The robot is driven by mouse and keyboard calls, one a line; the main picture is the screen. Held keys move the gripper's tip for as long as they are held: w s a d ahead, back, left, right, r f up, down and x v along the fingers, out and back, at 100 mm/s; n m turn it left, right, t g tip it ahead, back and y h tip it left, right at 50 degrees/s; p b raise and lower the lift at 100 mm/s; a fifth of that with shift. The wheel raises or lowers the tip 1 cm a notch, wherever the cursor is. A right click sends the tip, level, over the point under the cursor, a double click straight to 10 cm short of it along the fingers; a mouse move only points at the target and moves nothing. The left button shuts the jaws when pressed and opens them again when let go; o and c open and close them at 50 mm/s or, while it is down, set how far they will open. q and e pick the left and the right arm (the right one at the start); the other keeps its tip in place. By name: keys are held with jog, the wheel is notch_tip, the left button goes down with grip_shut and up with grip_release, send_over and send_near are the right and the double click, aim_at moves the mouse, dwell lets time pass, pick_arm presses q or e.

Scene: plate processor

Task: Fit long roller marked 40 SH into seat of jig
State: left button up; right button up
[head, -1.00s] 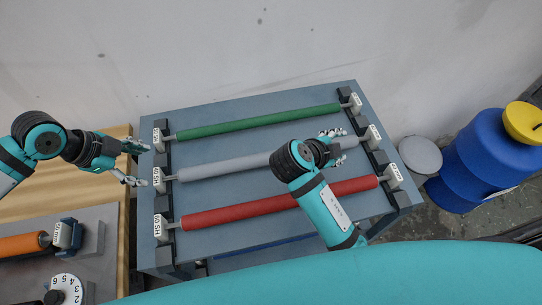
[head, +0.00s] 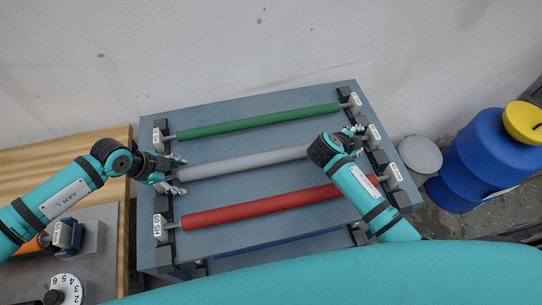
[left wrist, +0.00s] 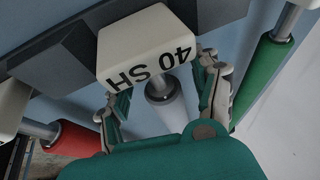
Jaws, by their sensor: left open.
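The pale grey long roller (head: 245,163) lies on the blue-grey table between the green and red rollers. Its left end block, marked 40 SH (left wrist: 150,50), shows in the left wrist view. My left gripper (head: 173,174) is open at the roller's left end; in the left wrist view its fingers (left wrist: 163,105) stand on either side of the metal shaft and roller end. I cannot tell whether they touch it. My right gripper (head: 355,140) is at the roller's right end, beside the right end block (head: 373,136); my arm partly hides it. I cannot identify the jig's seat.
A green roller (head: 258,121) lies behind and a red roller (head: 255,208) in front, both close by. A grey plate at lower left carries an orange roller (head: 22,249) and a numbered dial (head: 64,290). A blue drum (head: 475,160) stands right of the table.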

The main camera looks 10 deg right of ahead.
pick_arm(q)
jog(key=c, duration=0.8)
pick_arm(e)
jog(key=c, duration=0.9)
pick_arm(q)
grip_shut()
pick_arm(e)
grip_shut()
pick_arm(q)
jog(key=shift+s+d+r, duration=0.1)
jog(key=shift+d, duration=0.1)
pick_arm(e)
jog(key=shift+w+a+r, duration=0.1)
jog(key=shift+a+r, duration=0.05)
